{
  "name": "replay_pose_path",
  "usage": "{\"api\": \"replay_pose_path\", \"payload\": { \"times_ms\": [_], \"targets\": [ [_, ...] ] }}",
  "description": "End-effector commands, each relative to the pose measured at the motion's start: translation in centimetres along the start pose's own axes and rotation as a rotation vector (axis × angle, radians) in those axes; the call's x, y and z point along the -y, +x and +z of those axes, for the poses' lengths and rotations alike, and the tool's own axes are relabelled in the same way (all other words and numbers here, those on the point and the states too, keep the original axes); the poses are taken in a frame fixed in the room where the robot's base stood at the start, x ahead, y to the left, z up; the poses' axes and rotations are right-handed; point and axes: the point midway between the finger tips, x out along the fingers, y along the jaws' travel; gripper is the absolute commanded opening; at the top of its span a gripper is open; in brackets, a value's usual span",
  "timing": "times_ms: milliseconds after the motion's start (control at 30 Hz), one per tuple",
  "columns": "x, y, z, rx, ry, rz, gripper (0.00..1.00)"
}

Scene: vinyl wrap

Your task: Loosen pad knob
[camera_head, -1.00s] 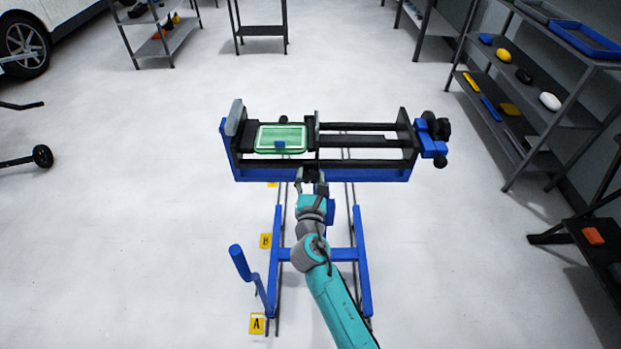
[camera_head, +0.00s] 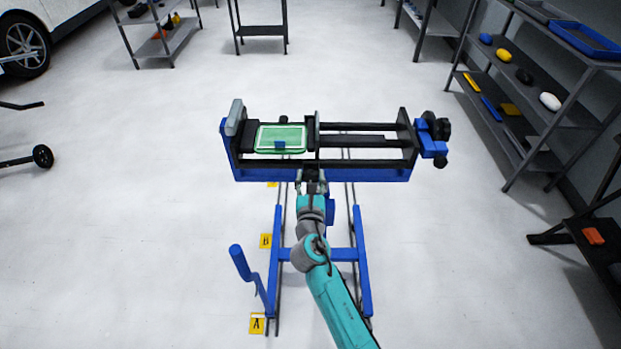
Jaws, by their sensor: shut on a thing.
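My gripper (camera_head: 311,180) is at the front edge of a blue and black clamping rig (camera_head: 365,174), just below its middle plate. It is shut on a small dark knob (camera_head: 311,172), which the fingers mostly hide. Another dark knob (camera_head: 284,119) shows behind the pad. A blue and black knob assembly (camera_head: 433,140) sits at the rig's right end.
The rig's blue frame (camera_head: 366,270) stands on floor rails with yellow markers A (camera_head: 257,323) and B (camera_head: 265,240). A blue lever (camera_head: 246,266) rises at its left.

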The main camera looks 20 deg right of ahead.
Motion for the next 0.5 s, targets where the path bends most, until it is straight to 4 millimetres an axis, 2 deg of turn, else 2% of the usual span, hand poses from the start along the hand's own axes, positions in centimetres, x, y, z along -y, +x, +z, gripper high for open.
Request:
{"api": "replay_pose_path", "payload": {
  "times_ms": [33, 67, 100, 167, 500],
  "targets": [
    [0.03, 0.0, -0.03, 0.0, -0.001, -0.001, 0.14],
    [0.03, 0.0, -0.03, 0.0, -0.001, -0.001, 0.51],
    [0.02, 0.0, -0.03, 0.0, -0.001, -0.001, 0.61],
    [0.02, 0.0, -0.03, 0.0, -0.001, -0.001, 0.75],
    [-0.01, -0.16, -0.03, 0.0, 0.0, 0.0, 0.75]
  ]
}}
